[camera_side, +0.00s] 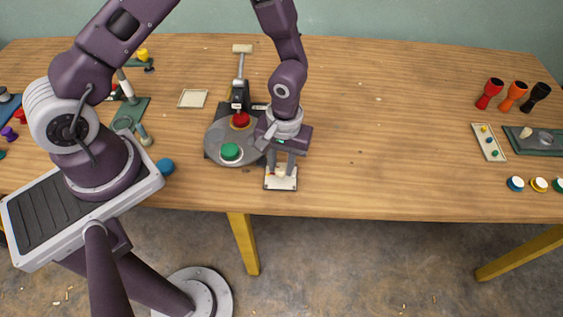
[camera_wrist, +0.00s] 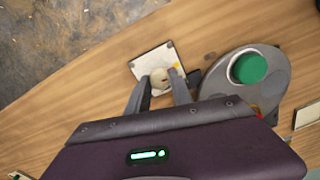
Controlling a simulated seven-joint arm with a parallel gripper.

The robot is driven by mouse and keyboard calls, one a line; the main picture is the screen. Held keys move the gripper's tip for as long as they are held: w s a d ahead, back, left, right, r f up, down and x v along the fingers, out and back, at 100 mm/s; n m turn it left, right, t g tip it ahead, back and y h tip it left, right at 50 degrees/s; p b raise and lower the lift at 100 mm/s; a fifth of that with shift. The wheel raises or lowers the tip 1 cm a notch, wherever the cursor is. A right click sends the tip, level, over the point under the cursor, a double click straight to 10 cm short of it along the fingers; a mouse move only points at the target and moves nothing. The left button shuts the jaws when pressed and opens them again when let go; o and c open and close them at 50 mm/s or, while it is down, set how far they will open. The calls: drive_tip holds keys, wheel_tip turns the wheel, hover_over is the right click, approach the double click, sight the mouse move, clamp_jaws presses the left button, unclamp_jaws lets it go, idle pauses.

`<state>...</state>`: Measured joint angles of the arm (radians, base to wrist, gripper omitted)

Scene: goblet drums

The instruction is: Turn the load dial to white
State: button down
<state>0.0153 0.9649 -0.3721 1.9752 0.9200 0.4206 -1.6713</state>
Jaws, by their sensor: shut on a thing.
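The load dial is a pale round knob (camera_wrist: 159,77) on a small white plate (camera_wrist: 144,66) at the table's front edge. In the side view the plate (camera_side: 281,184) lies right below my gripper (camera_side: 281,171). My gripper is shut on the knob, with one finger on each side of it in the wrist view (camera_wrist: 160,88). A yellow mark (camera_wrist: 176,66) shows on the plate to the right of the knob. The fingers hide part of the plate, and I cannot read which colour the dial points to.
A grey round base with a green button (camera_side: 230,152) and a red button (camera_side: 240,119) stands close to the left of my gripper. Red, orange and black goblet shapes (camera_side: 514,95) stand far right, near a colour-dotted card (camera_side: 488,142). The table's middle right is clear.

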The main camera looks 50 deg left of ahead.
drive_tip(key=m, duration=0.9)
drive_tip(key=shift+m, duration=0.3)
drive_tip(key=m, duration=0.4)
drive_tip(key=shift+m, duration=0.3)
drive_tip(key=m, duration=0.4)
drive_tip(key=shift+d+m+t, duration=0.1)
drive_tip(key=shift+m+t, duration=0.2)
drive_tip(key=m, duration=0.4)
drive_tip(key=shift+s, duration=0.1)
drive_tip(key=m, duration=0.8)
drive_tip(key=shift+h, duration=0.3)
drive_tip(key=shift+m, duration=2.1)
